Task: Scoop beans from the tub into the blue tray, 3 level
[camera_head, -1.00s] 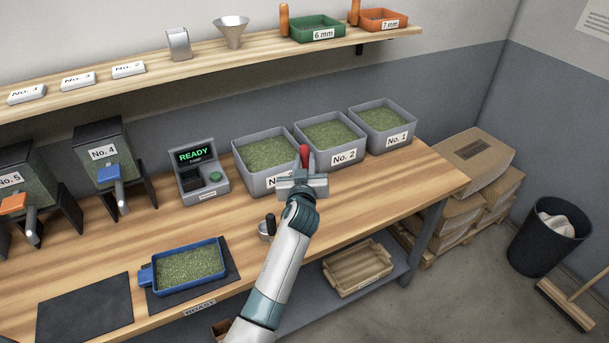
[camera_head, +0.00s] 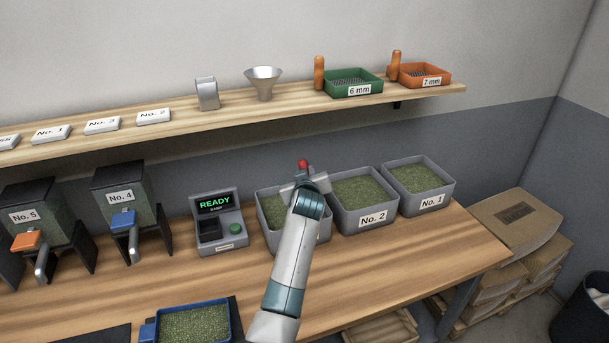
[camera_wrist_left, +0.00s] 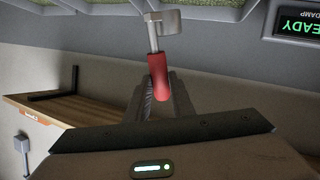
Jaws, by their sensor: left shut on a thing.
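My left gripper (camera_head: 304,181) is shut on the red handle of a scoop (camera_head: 303,163). In the left wrist view the gripper (camera_wrist_left: 160,105) grips the red handle (camera_wrist_left: 159,78), with a grey metal end (camera_wrist_left: 165,20) beyond it. I cannot tell whether the scoop holds beans. In the head view the gripper is in front of or over the leftmost grey bean tub (camera_head: 268,238), partly hiding it. Tubs No. 2 (camera_head: 374,220) and No. 1 (camera_head: 432,202) stand to its right. The blue tray (camera_head: 150,329) holds green beans and is cut off at the bottom. My right gripper is out of view.
A READY display unit (camera_head: 218,222) stands left of the tubs. Hoppers No. 4 (camera_head: 121,198) and No. 5 (camera_head: 30,217) stand further left. A shelf (camera_head: 210,119) above holds a funnel (camera_head: 263,82) and two sieves. The bench (camera_head: 400,262) right of my arm is clear.

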